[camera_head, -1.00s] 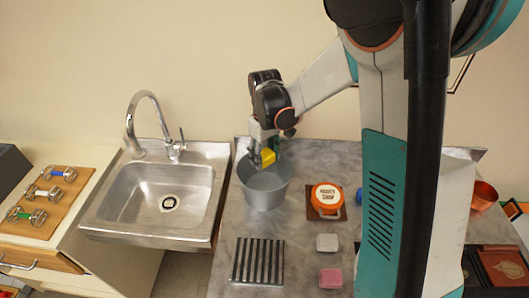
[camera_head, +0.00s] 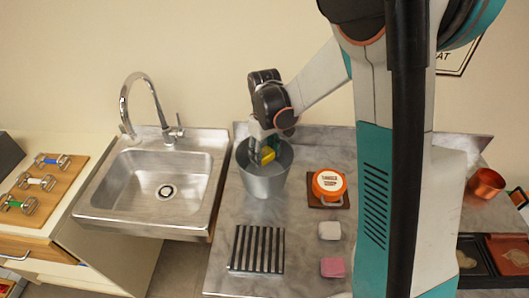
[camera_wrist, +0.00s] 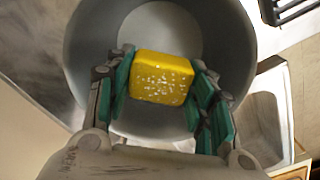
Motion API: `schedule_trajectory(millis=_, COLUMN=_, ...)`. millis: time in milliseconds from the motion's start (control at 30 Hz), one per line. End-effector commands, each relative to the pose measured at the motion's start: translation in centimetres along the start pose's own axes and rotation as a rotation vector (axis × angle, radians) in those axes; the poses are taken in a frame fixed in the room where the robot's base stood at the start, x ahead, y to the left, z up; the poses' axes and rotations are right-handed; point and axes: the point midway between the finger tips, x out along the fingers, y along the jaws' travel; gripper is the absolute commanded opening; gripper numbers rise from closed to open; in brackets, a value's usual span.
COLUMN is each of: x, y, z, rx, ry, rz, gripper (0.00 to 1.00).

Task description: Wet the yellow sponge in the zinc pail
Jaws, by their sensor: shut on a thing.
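The yellow sponge (camera_wrist: 162,78) is between the teal fingers of my gripper (camera_wrist: 165,90), with pale specks on its face in the wrist view. My gripper is shut on it. In the head view the sponge (camera_head: 267,154) shows as a small yellow patch at the mouth of the zinc pail (camera_head: 264,185). The pail is grey and stands upright on the grey counter. My gripper (camera_head: 264,152) points down into the pail's opening, and the sponge is inside the rim. The pail's round inside (camera_wrist: 90,60) surrounds the sponge in the wrist view. I cannot tell whether the sponge touches water.
A sink (camera_head: 160,185) with a tap (camera_head: 145,105) is left of the pail. A black slatted rack (camera_head: 257,249) lies in front.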

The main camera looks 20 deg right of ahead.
Motion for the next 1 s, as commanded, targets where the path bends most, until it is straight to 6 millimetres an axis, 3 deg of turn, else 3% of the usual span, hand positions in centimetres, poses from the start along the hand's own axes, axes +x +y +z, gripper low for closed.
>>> schedule_trajectory(millis=433, x=-0.4, y=0.0, z=0.0, rx=0.0, ry=0.0, rz=0.0, gripper=0.3)
schedule_trajectory(millis=1000, x=-4.5, y=0.0, z=0.0, rx=0.0, ry=0.0, rz=0.0, gripper=0.3)
